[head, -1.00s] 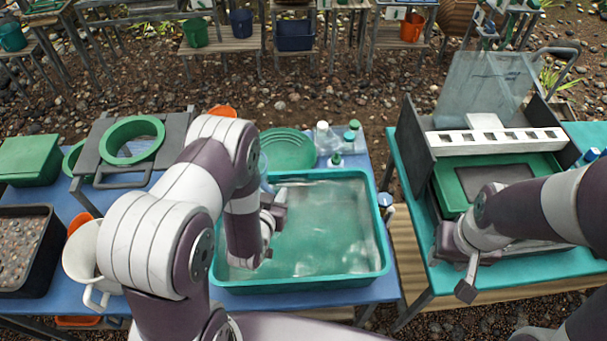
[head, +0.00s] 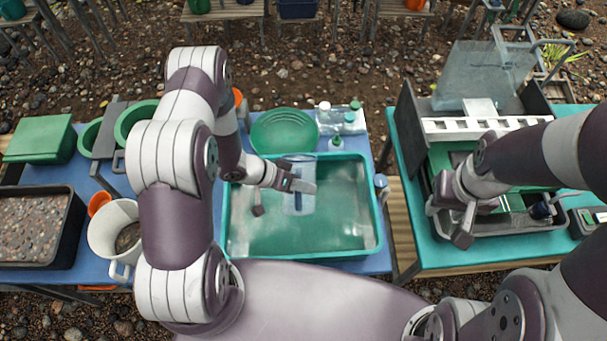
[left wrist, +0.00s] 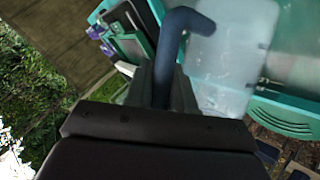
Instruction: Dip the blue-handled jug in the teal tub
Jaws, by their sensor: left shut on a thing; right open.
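The teal tub (head: 236,248) stands on the blue table, holding cloudy greenish water. My left gripper (head: 288,184) is over the tub's back middle, shut on the blue handle of a clear jug (head: 300,203). In the left wrist view the jug's blue handle (left wrist: 178,45) runs between the fingers, with the clear jug body (left wrist: 228,60) to its right. The jug lies within the tub's outline; whether it touches the water I cannot tell. My right gripper (head: 462,218) is open and empty over the right-hand table.
A green pan (head: 284,132) and several bottles (head: 348,122) stand behind the tub. A white bucket (head: 107,238) and a black gravel tray (head: 68,240) are to the left. The highbanker (head: 407,115) fills the teal table at right.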

